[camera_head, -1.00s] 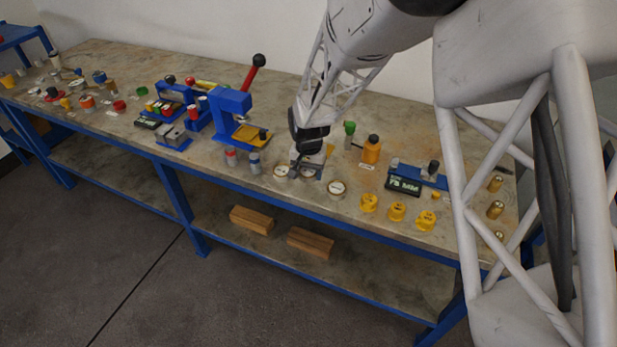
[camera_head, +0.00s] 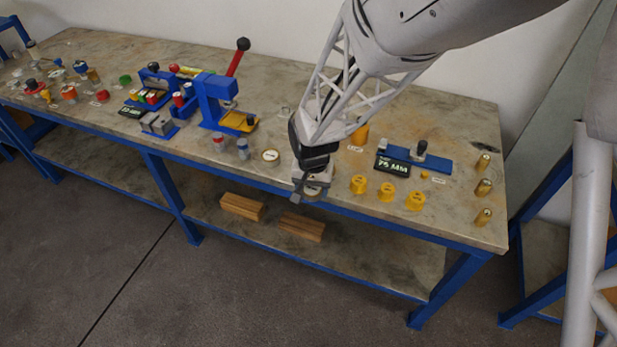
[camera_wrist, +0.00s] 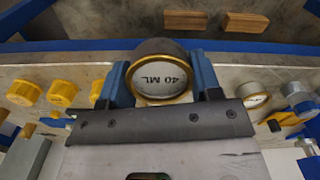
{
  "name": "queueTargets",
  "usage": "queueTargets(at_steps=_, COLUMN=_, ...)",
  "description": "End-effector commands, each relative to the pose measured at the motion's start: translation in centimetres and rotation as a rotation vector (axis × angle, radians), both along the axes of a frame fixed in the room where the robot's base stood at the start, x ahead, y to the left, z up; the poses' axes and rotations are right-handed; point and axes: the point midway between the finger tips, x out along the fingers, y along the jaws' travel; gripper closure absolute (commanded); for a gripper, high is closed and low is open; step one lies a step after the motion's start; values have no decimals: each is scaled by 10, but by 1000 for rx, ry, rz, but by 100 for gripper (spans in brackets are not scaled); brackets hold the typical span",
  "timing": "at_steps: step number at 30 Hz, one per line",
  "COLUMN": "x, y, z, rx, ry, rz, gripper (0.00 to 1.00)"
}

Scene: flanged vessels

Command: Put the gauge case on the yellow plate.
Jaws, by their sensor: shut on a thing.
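The gauge case (camera_wrist: 160,78) is a round drum with a brass rim and a white face reading "40 ML". In the wrist view it sits between the two blue fingers of my gripper (camera_wrist: 161,85), which is shut on it. In the head view my gripper (camera_head: 309,191) is at the bench's front edge and mostly hides the case. I cannot tell whether the case is clear of the bench. The yellow plate (camera_head: 238,122) lies at the foot of a blue lever press, left of and behind my gripper. A small dark knob stands at its right end.
Another round white-faced case (camera_head: 270,156) stands between my gripper and the press. The blue press (camera_head: 214,100) has a tall red lever. Small cylinders (camera_head: 242,149) stand before it. Yellow caps (camera_head: 386,191) and a black display (camera_head: 392,167) are to the right.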

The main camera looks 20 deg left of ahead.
Motion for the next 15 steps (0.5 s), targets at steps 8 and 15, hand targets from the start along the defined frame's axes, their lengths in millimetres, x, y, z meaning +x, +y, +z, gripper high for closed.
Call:
queueTargets(at_steps=8, x=-12, y=-9, z=1, rx=0, ry=0, rz=0, gripper=75)
queueTargets(at_steps=15, x=-13, y=-10, z=2, rx=0, ry=0, rz=0, gripper=75)
